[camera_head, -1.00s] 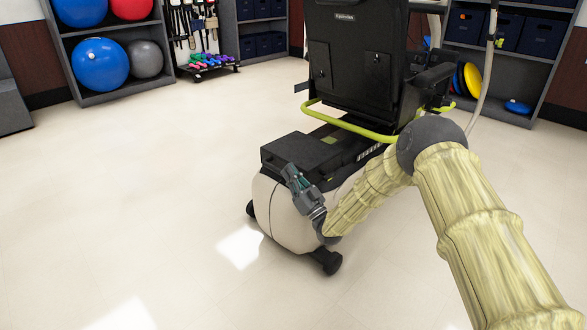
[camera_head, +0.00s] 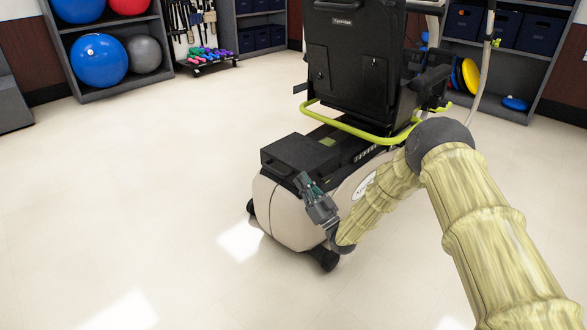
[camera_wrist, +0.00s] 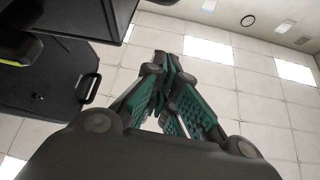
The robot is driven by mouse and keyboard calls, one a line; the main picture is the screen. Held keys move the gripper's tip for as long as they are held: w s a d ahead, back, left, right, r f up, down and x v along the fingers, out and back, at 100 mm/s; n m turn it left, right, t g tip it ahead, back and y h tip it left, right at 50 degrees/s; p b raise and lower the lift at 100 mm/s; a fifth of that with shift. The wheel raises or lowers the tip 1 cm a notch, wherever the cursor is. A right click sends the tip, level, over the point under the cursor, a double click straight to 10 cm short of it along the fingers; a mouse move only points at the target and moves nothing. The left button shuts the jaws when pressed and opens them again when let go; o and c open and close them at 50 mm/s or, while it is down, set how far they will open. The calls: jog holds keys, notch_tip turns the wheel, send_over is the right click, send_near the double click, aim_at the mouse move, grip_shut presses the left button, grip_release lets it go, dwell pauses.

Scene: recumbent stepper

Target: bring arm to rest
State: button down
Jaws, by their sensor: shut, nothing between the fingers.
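My gripper (camera_head: 303,180) is shut and empty. In the head view it points up and to the left, in front of the rear end of the recumbent stepper (camera_head: 287,212). My arm reaches in from the lower right and bends at a dark grey joint. In the wrist view the green-padded fingers (camera_wrist: 165,62) meet at their tips, and the ceiling shows behind them. The stepper's black seat back (camera_wrist: 55,75) fills the left of that view. I cannot tell whether any part of my arm touches the stepper.
A shelf (camera_head: 98,94) with exercise balls stands at the back left, beside a rack of small dumbbells (camera_head: 207,58). Another shelf (camera_head: 483,112) with dark bins and coloured discs stands at the back right. The floor (camera_head: 120,190) on the left is clear.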

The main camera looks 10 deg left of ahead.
jog(key=s+d+f+m+g+h+p, duration=0.1)
jog(key=s+d+f+m+g+h, duration=0.1)
jog(key=s+d+f+h, duration=0.45)
jog(key=s+d+f+m+g+h+p, duration=0.15)
jog(key=s+d+f, duration=0.35)
jog(key=f, duration=0.5)
jog(key=s+d+f+m+g+h, duration=0.2)
jog(key=s+d+f+h, duration=0.25)
jog(key=s+f, duration=0.3)
jog(key=s+d+f+m+g+h, duration=0.1)
jog(key=s+d+f+g+h, duration=0.2)
jog(key=s, duration=0.5)
jog(key=s+d+f+m+g+h, duration=0.1)
jog(key=s+d+f+g, duration=0.1)
jog(key=s+d, duration=0.5)
jog(key=s+d+r+g+h+p, duration=0.1)
jog(key=s+d+g, duration=0.15)
jog(key=s, duration=0.85)
jog(key=s+d+r+g+h, duration=0.1)
jog(key=s+d+r+g, duration=0.15)
jog(key=s, duration=0.85)
notch_tip(320, 180, up, 37)
jog(key=p, duration=3.8)
jog(key=shift+a+r+m+g, duration=0.15)
jog(key=shift+a+m+g, duration=0.05)
jog(key=shift+m+g, duration=0.2)
